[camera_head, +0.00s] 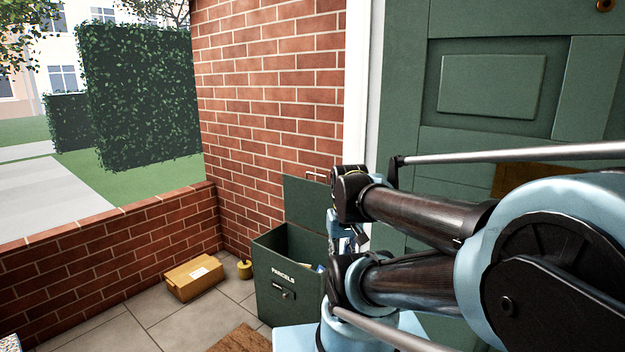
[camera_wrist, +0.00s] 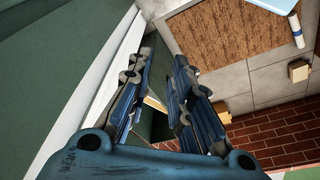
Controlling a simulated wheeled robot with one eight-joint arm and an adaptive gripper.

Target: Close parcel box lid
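The dark green parcel box (camera_head: 283,278), marked PARCELS, stands on the tiles by the brick wall. Its lid (camera_head: 305,203) is raised upright at the back of the box, with a small handle at its top edge. Some contents show inside at the right, partly hidden by my arm. My gripper (camera_head: 347,238) is by the right side of the box and lid, mostly hidden behind my arm links. In the wrist view my gripper (camera_wrist: 166,52) has its two fingers apart with nothing held. Dark green surfaces of the box (camera_wrist: 160,125) show between them; contact cannot be told.
A brown carton (camera_head: 194,277) and a small yellow object (camera_head: 245,269) lie on the tiles left of the box. A brown doormat (camera_head: 242,340) is in front. The brick wall (camera_head: 270,90) is behind, and a green door (camera_head: 490,85) is at the right.

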